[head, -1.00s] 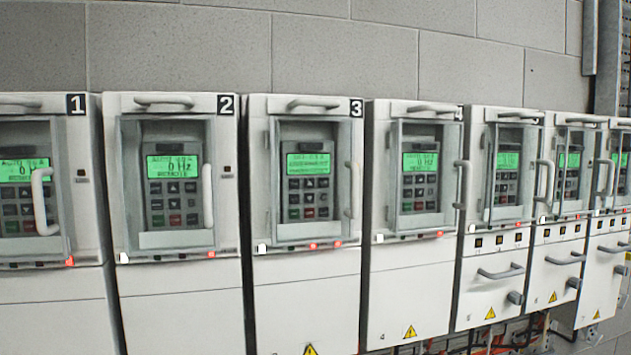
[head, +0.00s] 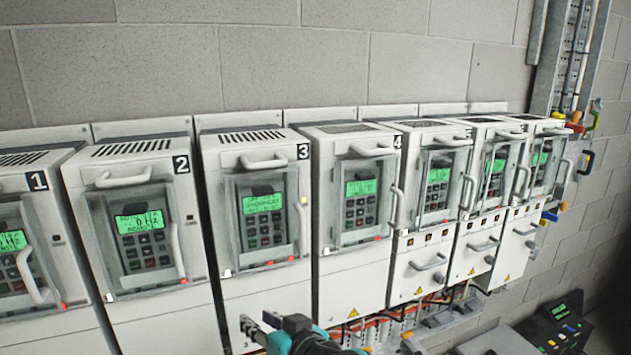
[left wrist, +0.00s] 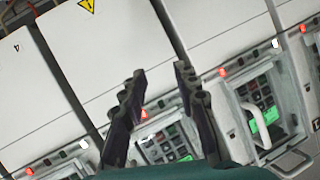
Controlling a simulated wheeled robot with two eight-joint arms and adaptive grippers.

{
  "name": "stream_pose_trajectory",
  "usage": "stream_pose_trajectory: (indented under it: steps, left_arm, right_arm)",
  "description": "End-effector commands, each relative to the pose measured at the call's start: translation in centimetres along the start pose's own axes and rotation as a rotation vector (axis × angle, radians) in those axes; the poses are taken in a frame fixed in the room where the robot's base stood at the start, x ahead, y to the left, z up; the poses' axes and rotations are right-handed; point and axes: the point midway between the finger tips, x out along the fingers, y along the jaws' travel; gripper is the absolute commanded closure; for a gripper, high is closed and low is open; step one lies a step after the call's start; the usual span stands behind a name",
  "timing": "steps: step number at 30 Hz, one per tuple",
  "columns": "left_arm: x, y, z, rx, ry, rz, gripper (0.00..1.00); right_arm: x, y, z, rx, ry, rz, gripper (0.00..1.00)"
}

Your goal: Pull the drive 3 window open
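The drive 3 window (head: 264,220) is a clear framed cover over a green-lit display and keypad, and it looks shut. Its light vertical handle (head: 301,226) is on the window's right side. My left gripper (head: 258,328) is low in the head view, in front of drive 3's lower panel and below the window. In the left wrist view my left gripper (left wrist: 160,95) has its two dark fingers apart with nothing between them. A keypad window (left wrist: 168,145), apparently drive 3's, shows beyond the fingers there; its handle cannot be made out. My right gripper is in neither view.
Drive 2 (head: 140,230) and drive 4 (head: 360,205) stand close on either side, with their own protruding window handles. A fixed top handle (head: 263,162) juts out above the drive 3 window. Cables (head: 380,325) run below the row. A dark device (head: 555,325) is at lower right.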

Motion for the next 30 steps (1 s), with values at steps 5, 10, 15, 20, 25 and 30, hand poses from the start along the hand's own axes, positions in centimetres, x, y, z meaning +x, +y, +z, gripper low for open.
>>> stream_pose_trajectory:
  steps: [5,10,15,20,25,30]
  left_arm:
    - [-7.9,3.4,-10.8,-0.166,0.245,0.013,0.70]
    - [-11.3,4.7,-14.1,-0.259,0.352,0.033,0.70]
    - [-10.1,4.8,-14.8,-0.274,0.366,0.032,0.70]
    - [-7.5,4.7,-15.8,-0.272,0.365,0.031,0.70]
    - [-5.3,4.7,-16.6,-0.271,0.364,0.032,0.70]
    - [-4.3,4.7,-16.9,-0.270,0.364,0.034,0.70]
  right_arm:
    - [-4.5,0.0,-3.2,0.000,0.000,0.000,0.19]
    - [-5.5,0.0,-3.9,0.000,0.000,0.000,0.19]
    - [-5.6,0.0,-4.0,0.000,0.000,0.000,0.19]
    - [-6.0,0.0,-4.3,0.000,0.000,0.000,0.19]
    - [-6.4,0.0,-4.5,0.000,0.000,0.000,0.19]
    - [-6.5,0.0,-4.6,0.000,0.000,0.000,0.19]
